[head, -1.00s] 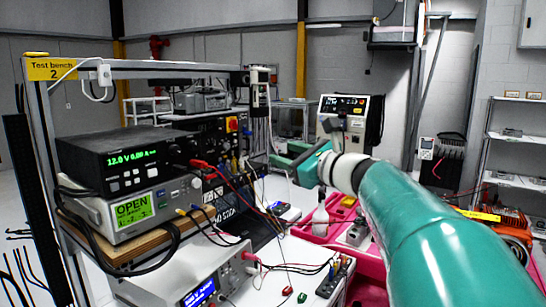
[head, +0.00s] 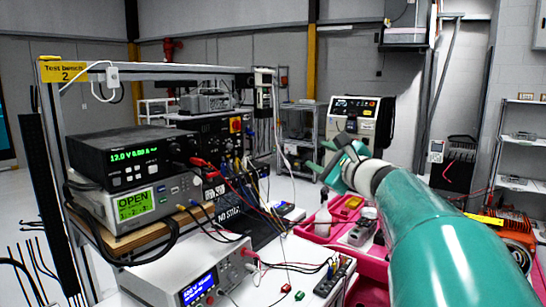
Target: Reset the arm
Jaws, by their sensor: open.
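My teal arm reaches in from the lower right of the head view. My gripper (head: 328,167) is at its far end, near the middle of the picture, with its teal fingers spread apart and nothing seen between them. It appears above and beyond the pink tray on the bench's right side, with the white-and-black cabinet behind it. Part of the gripper is hidden behind its own wrist.
Test bench 2 stands at left, with a black power supply (head: 130,157), a meter reading OPEN (head: 134,204) and loose cables. A pink tray (head: 318,232) with small parts lies below my arm. A white-and-black cabinet (head: 362,122) stands behind. Shelves (head: 520,140) stand at right.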

